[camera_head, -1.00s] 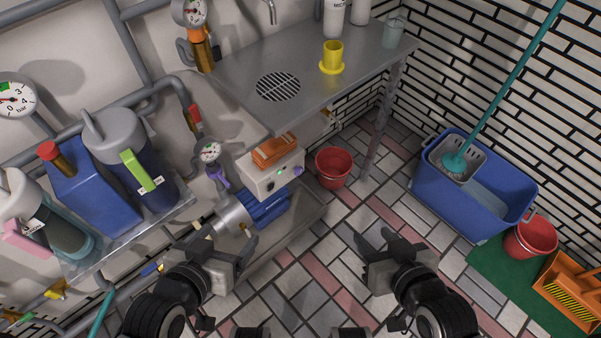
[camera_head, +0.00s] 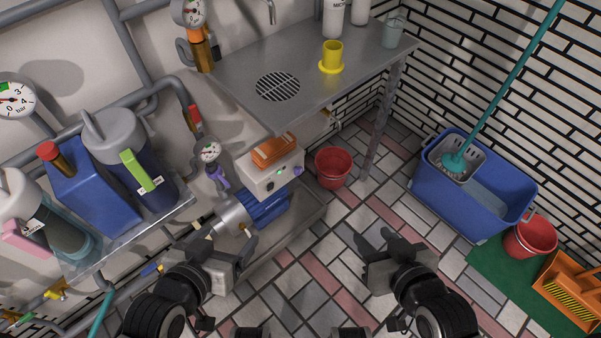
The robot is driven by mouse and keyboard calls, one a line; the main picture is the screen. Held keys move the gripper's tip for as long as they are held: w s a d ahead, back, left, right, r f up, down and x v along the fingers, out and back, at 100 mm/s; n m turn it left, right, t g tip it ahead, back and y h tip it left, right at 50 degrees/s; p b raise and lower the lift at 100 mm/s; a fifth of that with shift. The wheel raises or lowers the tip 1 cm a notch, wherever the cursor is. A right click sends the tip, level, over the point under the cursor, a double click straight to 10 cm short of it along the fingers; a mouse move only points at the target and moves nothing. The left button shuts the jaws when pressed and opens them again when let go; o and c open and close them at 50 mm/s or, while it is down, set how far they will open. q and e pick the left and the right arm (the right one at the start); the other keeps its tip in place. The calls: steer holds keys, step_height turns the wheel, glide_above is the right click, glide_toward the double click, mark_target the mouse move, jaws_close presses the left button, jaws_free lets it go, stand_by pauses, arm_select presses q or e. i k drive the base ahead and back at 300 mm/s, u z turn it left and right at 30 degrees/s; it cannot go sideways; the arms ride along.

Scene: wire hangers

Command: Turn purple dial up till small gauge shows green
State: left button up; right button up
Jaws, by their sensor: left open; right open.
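A small round gauge (camera_head: 208,152) with a white face stands on the pipework left of a white control box (camera_head: 271,178). Its needle is too small to read, so I cannot tell whether it shows green. A purple dial (camera_head: 298,171) is on the right part of the box's front. A purple handle (camera_head: 218,177) also sits just below the small gauge. My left gripper (camera_head: 228,248) is open and empty, in front of and below the box. My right gripper (camera_head: 374,244) is open and empty over the tiled floor, to the right of and below the dial.
A blue motor (camera_head: 265,208) sits below the box. A metal table (camera_head: 315,75) overhangs behind it, with a red bucket (camera_head: 333,167) near its leg. Bottles crowd the left shelf (camera_head: 130,240). A blue mop bucket (camera_head: 475,205) stands right. Floor between my grippers is clear.

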mark_target(298, 170)
steer(key=u, duration=1.2)
steer(key=k, duration=0.8)
steer(key=z, duration=1.45)
steer(key=i, duration=1.5)
